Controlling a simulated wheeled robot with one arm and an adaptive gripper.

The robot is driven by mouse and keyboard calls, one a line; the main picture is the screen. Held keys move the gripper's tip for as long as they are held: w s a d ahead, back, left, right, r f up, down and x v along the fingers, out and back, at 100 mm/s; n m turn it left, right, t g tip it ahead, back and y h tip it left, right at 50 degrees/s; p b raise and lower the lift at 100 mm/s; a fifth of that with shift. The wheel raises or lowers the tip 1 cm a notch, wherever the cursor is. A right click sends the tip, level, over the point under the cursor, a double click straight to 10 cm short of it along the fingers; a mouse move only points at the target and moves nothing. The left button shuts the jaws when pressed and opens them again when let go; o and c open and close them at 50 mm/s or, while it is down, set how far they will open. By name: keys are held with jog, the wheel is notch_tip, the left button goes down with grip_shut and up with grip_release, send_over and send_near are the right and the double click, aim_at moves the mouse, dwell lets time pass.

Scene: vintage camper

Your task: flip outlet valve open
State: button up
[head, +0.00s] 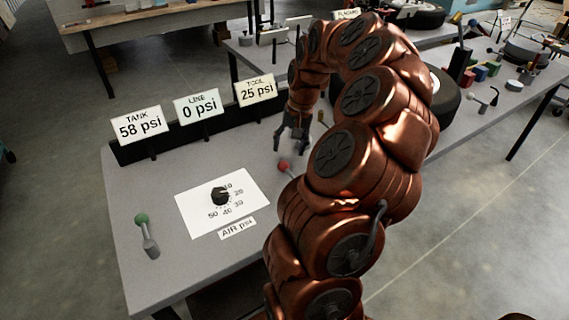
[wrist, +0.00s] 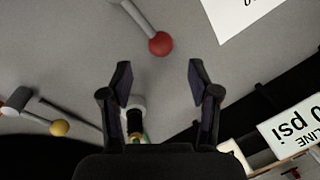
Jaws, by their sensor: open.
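A lever with a red ball knob (head: 284,165) stands on the grey bench beside my arm, which hides part of it. In the wrist view, the red knob (wrist: 160,43) is just beyond the fingertips, apart from them, with its grey lever running up-left. Another lever with a green knob (head: 141,219) is at the bench's left front. A yellow-knobbed lever (wrist: 60,128) shows at left in the wrist view. No visible label tells which is the outlet valve. My gripper (head: 290,142) is open and points down; it also shows in the wrist view (wrist: 158,76), empty.
A dial on a white card (head: 221,197) lies between the green and red knobs. Signs along the bench's back edge read TANK 58 psi (head: 140,126), LINE 0 psi (head: 198,106) and TOOL 25 psi (head: 255,90). A short grey cylinder (wrist: 135,106) is near the left finger.

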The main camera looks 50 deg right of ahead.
aim_at(285, 162)
jog(key=shift+w+a+f+p, duration=0.15)
jog(key=shift+w+f+p, duration=0.1)
jog(key=shift+f, duration=0.9)
jog(key=shift+w+a+f+p, duration=0.1)
jog(key=shift+a+f+p, duration=0.1)
jog(key=shift+f, duration=1)
jog(key=shift+w+a+f+p, duration=0.15)
jog(key=shift+w+f+p, duration=0.1)
jog(key=shift+f, duration=0.9)
grip_shut()
